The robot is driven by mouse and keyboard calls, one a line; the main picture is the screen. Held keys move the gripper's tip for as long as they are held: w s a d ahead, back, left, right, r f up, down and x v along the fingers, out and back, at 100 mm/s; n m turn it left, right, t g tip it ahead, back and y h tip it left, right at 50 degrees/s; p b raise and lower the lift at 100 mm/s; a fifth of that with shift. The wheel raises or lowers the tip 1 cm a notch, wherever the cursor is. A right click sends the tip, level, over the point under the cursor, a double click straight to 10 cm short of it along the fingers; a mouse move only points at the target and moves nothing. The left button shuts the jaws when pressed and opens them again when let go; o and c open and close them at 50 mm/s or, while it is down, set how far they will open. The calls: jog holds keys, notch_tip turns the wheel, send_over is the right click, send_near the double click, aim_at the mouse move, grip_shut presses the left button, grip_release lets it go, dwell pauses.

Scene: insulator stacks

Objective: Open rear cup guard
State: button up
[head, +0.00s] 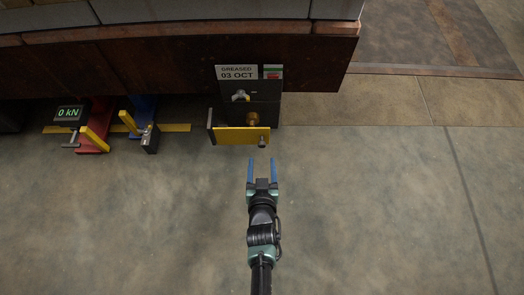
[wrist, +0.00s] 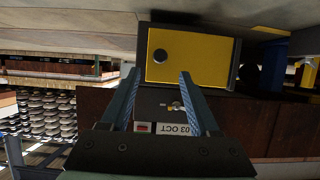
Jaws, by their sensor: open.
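A yellow guard panel (head: 236,136) stands across the front of a dark box (head: 262,93) under the rusty frame. A small round knob (head: 262,141) sits near its right end in the head view, and a dark plate (head: 210,122) is at its left end. A brass part shows just behind the panel's top edge. The wrist view shows the yellow panel (wrist: 205,62) face-on with its dark knob (wrist: 160,56). My gripper (head: 262,160) is open and empty, in front of the panel near the knob. In the wrist view its fingertips (wrist: 157,73) lie either side of the knob's line, apparently short of it.
A label reading "GREASED 03 OCT" (head: 236,73) and a red-green indicator (head: 272,72) sit above a small latch (head: 240,96). Left are a red jack (head: 93,140), a blue one (head: 143,112) and a "0 kN" display (head: 68,113). The floor in front is clear.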

aim_at(262, 146)
jog(key=b+x, duration=0.4)
jog(key=x, duration=0.2)
jog(key=shift+w+f+b, duration=0.2)
jog(key=shift+f+b, duration=0.1)
jog(key=shift+w+b, duration=0.3)
jog(key=shift+w, duration=0.25)
grip_shut()
dwell(0.7)
